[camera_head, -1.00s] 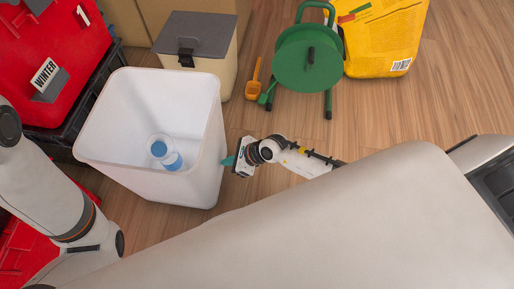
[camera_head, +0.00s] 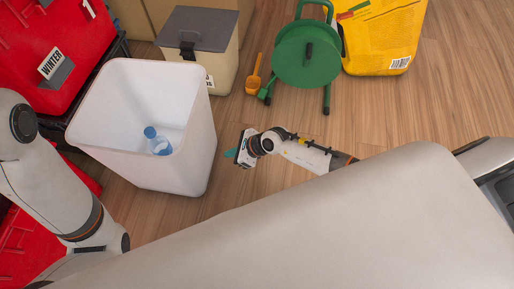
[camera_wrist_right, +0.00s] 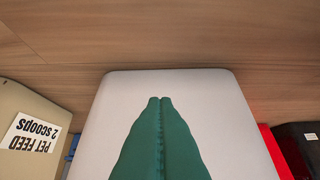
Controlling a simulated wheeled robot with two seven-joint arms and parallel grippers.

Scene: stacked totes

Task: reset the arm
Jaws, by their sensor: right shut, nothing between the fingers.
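My right gripper (camera_head: 231,153) is beside the right side of a white bin, a small gap away from it. Its teal fingers are shut with nothing between them; they also show in the right wrist view (camera_wrist_right: 160,101), pointing at the bin's pale wall. My left arm (camera_head: 50,180) comes in at the left, but its gripper is out of view. The open white bin (camera_head: 185,150) holds a clear bottle with blue parts (camera_head: 157,142), which leans inside near the bottom.
Red totes (camera_head: 60,40) marked WINTER stand at the left. A beige pet-feed box (camera_head: 215,65) with a grey lid is behind the bin.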

